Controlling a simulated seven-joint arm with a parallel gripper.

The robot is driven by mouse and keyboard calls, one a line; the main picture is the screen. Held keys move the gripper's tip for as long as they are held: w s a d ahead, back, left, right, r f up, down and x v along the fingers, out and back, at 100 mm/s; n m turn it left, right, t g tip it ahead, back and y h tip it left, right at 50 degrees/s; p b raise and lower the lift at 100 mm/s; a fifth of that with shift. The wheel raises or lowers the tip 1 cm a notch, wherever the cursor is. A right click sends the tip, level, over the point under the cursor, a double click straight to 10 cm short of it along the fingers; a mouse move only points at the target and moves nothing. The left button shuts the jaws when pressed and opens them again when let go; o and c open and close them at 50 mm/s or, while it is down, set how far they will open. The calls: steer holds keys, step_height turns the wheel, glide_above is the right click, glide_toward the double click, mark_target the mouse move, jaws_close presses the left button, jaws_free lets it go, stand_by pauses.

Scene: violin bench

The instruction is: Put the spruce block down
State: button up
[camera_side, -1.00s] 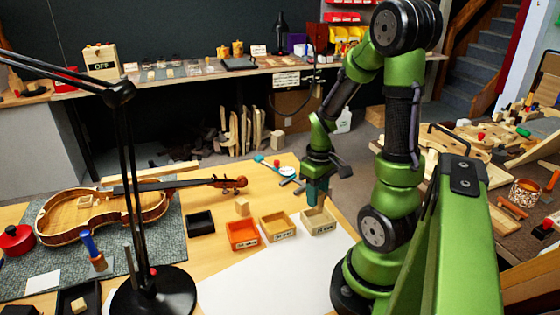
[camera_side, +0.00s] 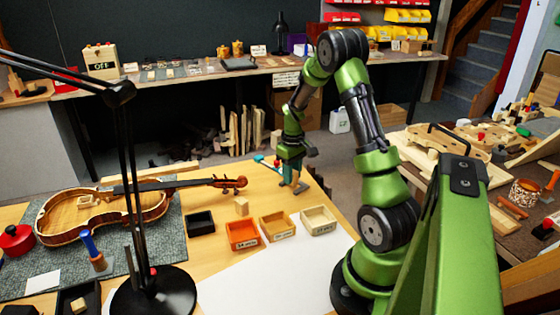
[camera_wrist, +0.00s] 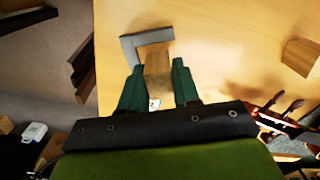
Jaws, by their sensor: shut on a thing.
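My gripper (camera_wrist: 158,85) is shut on a pale wooden block, the spruce block (camera_wrist: 156,72), which sits between its two green fingers. In the side view my gripper (camera_side: 291,180) points down near the back right edge of the wooden bench (camera_side: 262,188), behind the row of small boxes. The fingers mostly hide the held block there. I cannot tell whether the block touches the bench.
Another wooden block (camera_side: 241,207) stands beside a black tray (camera_side: 200,223), an orange box (camera_side: 242,235), a tan box (camera_side: 277,226) and a cream box (camera_side: 318,220). A violin (camera_side: 105,212) lies to the left. A teal-handled tool (camera_side: 264,161) lies near the gripper.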

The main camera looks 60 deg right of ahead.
steer(key=shift+f, duration=0.8)
steer(key=o, duration=1)
steer(key=shift+f, duration=0.15)
